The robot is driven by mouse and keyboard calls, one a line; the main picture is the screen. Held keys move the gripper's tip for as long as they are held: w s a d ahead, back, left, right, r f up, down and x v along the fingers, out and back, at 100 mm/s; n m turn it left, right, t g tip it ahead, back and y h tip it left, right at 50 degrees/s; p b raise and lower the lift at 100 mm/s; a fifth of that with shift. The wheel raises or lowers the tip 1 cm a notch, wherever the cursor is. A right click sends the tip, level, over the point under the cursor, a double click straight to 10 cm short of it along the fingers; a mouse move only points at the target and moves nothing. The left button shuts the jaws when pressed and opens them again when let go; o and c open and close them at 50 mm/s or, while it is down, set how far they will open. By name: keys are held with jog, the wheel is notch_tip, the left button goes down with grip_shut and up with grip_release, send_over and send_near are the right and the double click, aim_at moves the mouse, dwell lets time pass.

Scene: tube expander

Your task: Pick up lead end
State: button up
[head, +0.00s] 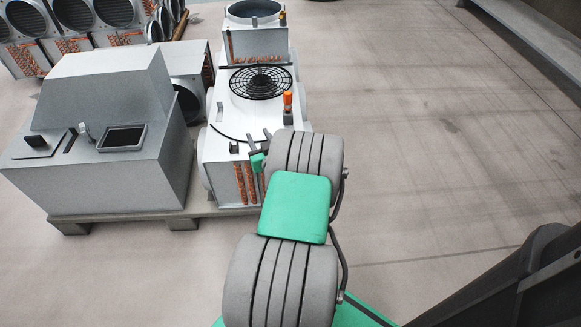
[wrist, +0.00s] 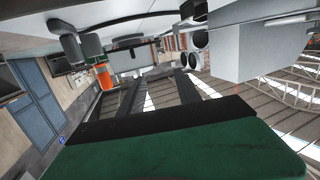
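I cannot tell for certain which thing is the lead end. An orange-topped grey piece (head: 288,103) stands upright on the white unit (head: 222,155), right of the round black fan grille. An orange and grey piece (wrist: 104,76) also shows in the wrist view, left of the fingers and apart from them. My gripper (head: 260,143) is over the near end of the white unit, to the left of and nearer than the orange-topped piece. In the wrist view my gripper (wrist: 157,78) has its two dark fingers apart, with nothing seen between them. My arm hides part of the unit.
A grey machine (head: 125,170) with a sloped top and a small dark screen stands left, on a pallet (head: 180,216). Another fan unit (head: 256,42) stands behind the white one. More units (head: 65,40) are at the back left. The floor (head: 430,150) to the right is clear.

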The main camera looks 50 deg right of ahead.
jog(key=s+d+f+m+g+h+b, duration=0.1)
jog(key=s+d+f+m+g+h, duration=0.1)
jog(key=s+d+f+m+h, duration=0.5)
jog(key=w+d+n, duration=0.1)
jog(key=w+d+n+y, duration=0.2)
jog(key=d, duration=0.1)
jog(key=shift+d+r, duration=0.1)
jog(key=shift+r, duration=0.1)
jog(key=shift+s, duration=0.1)
jog(key=shift+c, duration=0.2)
grip_shut()
